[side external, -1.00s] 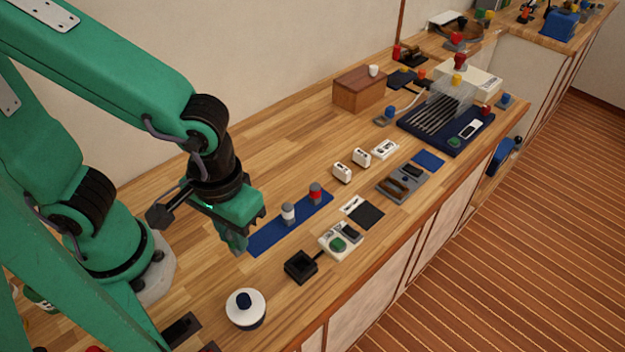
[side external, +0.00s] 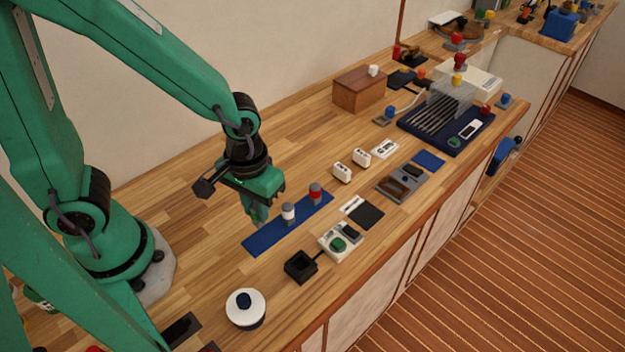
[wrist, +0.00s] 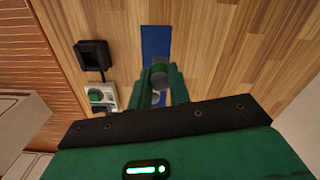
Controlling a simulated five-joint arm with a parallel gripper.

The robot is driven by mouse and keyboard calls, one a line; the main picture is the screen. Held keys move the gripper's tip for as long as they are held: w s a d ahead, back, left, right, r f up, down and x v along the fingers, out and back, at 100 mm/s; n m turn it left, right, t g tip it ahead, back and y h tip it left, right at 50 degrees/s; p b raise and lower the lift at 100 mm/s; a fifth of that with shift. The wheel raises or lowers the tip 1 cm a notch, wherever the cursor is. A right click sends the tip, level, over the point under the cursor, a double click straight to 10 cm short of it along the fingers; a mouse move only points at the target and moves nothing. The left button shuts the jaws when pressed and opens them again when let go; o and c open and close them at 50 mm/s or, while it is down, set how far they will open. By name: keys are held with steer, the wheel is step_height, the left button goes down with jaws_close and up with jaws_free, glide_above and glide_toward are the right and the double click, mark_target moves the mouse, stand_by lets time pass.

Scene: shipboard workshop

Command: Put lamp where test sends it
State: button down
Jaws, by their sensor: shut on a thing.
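My gripper (side external: 261,216) is over the left part of the blue mat (side external: 262,241), fingers pointing down. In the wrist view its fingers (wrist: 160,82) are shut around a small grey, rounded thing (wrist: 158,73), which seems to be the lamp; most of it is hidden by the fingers. A lamp with a white top (side external: 288,210) and a red-topped lamp (side external: 316,190) stand upright on the mat to the right of my gripper. A black square socket (side external: 300,266) is joined by a lead to a white box with a green button (side external: 338,243).
A white round base with a dark blue knob (side external: 245,307) stands at the front. A wooden box (side external: 359,90) is at the back. Bare bench lies behind the mat.

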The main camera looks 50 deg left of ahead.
steer(key=shift+f, duration=0.15)
steer(key=shift+f, duration=1.9)
steer(key=c, duration=1.3)
jaws_free()
steer(key=shift+f, duration=0.15)
steer(key=shift+r, duration=0.2)
steer(key=shift+r, duration=6)
steer(key=shift+a, duration=0.1)
